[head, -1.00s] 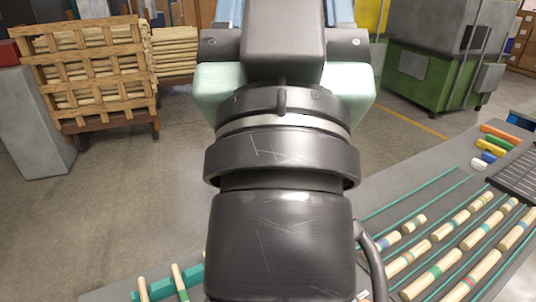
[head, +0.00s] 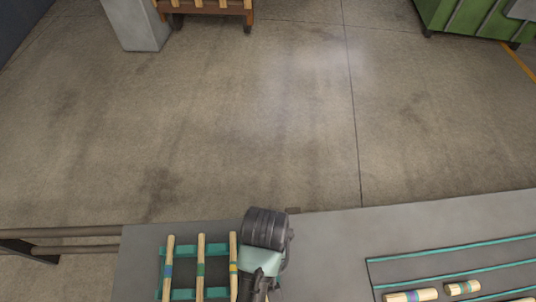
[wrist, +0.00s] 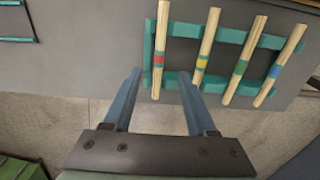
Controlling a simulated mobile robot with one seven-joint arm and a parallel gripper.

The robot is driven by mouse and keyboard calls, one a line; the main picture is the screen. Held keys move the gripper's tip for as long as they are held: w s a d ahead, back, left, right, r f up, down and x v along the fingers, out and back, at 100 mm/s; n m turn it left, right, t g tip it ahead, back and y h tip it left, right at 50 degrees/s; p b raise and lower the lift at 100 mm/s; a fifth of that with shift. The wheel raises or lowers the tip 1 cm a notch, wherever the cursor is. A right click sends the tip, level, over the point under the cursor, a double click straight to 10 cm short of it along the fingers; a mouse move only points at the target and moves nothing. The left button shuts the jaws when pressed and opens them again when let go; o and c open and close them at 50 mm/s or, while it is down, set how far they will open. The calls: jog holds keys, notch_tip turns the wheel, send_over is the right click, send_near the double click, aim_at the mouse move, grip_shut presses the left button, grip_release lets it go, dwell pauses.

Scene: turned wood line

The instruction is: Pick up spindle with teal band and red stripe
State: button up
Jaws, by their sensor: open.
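In the wrist view, the leftmost spindle (wrist: 160,40) is pale wood with a red mark around its middle and what looks like a thin teal edge beside it. It lies on a teal rack (wrist: 270,41). My gripper (wrist: 160,74) is open and empty. Its two blue-grey fingers point toward this spindle, whose near end shows between them; I cannot tell the height gap. In the head view, my wrist covers this spindle, and the fingertips are hidden.
Spindles with a yellow band (wrist: 205,50), a green band (wrist: 243,58) and a blue-and-teal band (wrist: 280,60) lie close beside it on the rack. The rack is on a grey table (head: 330,235). More spindles (head: 411,296) lie at the right, between teal strips.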

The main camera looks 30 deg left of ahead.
jog(key=shift+w+a+f+p, duration=0.1)
jog(key=shift+f+p, duration=0.25)
jog(key=shift+f, duration=2)
jog(key=shift+w+f+p, duration=0.1)
jog(key=shift+f+p, duration=0.2)
jog(key=shift+f, duration=2)
grip_shut()
